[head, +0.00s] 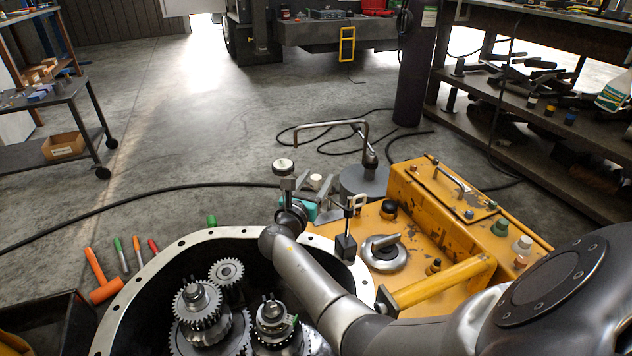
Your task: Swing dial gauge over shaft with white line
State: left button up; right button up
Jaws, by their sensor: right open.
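A round pale-faced gauge (283,166), which looks like the dial gauge, stands up above the far rim of the open gearbox housing (141,282). A black block with a thin post (345,246), likely its stand, sits on the rim to the right. My right arm comes in from the lower right and crosses the rim. My right gripper (303,192) is open beside the gauge, partly hidden by its own wrist. Inside the housing are a left geared shaft (196,298) and a right geared shaft (270,312). I cannot make out a white line on either. My left gripper is out of view.
A yellow machine (430,215) with knobs and a handle stands right of the housing. An orange mallet (98,277) and several screwdrivers lie on the left. A black cable (130,196) runs across the floor. The floor beyond is mostly free.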

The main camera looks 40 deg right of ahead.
jog(key=shift+c, duration=0.3)
grip_shut()
dwell(0.3)
jog(key=shift+d, duration=0.1)
dwell(0.8)
